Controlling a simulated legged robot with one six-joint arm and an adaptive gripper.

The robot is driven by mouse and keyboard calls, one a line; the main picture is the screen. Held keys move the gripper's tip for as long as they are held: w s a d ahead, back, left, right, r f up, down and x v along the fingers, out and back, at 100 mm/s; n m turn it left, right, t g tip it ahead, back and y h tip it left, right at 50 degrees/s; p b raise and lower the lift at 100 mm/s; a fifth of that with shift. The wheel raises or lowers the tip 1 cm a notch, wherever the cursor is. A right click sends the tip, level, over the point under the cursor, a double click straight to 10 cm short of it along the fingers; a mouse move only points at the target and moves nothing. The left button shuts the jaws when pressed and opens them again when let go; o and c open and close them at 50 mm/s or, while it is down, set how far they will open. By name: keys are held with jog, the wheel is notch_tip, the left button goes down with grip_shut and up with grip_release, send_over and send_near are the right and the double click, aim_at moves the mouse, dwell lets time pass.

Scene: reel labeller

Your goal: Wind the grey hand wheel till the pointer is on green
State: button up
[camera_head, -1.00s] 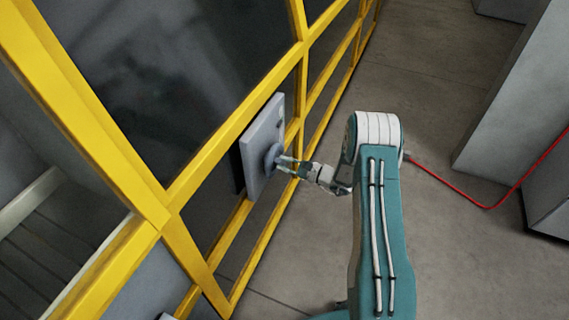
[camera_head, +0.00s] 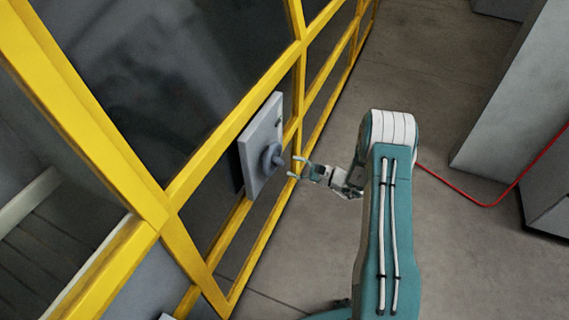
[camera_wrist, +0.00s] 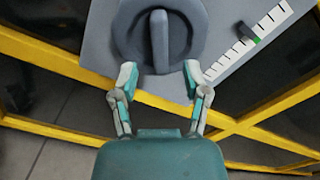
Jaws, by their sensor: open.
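The grey hand wheel (camera_wrist: 126,32) is a round disc with a raised grip bar (camera_wrist: 160,40), upright in the wrist view. It sits on a light grey panel and also shows in the head view (camera_head: 272,156). My gripper (camera_wrist: 160,78) is open and empty, its fingertips just below the wheel in the wrist view. In the head view my gripper (camera_head: 296,168) stands clear of the wheel, facing it. A dark pointer (camera_wrist: 245,32) lies on a white ticked scale (camera_wrist: 228,58) right of the wheel. A small green patch (camera_wrist: 256,40) shows right at the pointer's end.
The grey panel (camera_head: 256,132) is mounted on a yellow frame (camera_head: 232,122) with dark panes. Open grey floor (camera_head: 440,240) lies to the right. A red cable (camera_head: 462,194) runs to grey cabinets at the right.

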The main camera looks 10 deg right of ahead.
jog(key=v, duration=0.7)
jog(key=shift+s+d, duration=0.2)
jog(key=shift+d, duration=0.05)
jog(key=s+a+r+n+g+h, duration=0.2)
jog(key=s+a+r+n+g, duration=0.35)
jog(key=r, duration=0.45)
jog(key=s+a+r+n+g+h, duration=0.2)
jog(key=s+a+r+n+g, duration=0.3)
jog(key=r, duration=0.4)
jog(key=s+r+n+t+h, duration=0.2)
jog(key=s+r+n+h, duration=0.2)
jog(key=s, duration=0.5)
jog(key=s+d+r+n+t+h, duration=0.1)
jog(key=s+r+n+t+h, duration=0.2)
jog(key=s+r+h, duration=0.3)
jog(key=s+r+n, duration=0.1)
jog(key=s, duration=0.2)
jog(key=shift+s+r+h, duration=0.15)
jog(key=shift+s+h, duration=0.1)
jog(key=shift+h, duration=0.05)
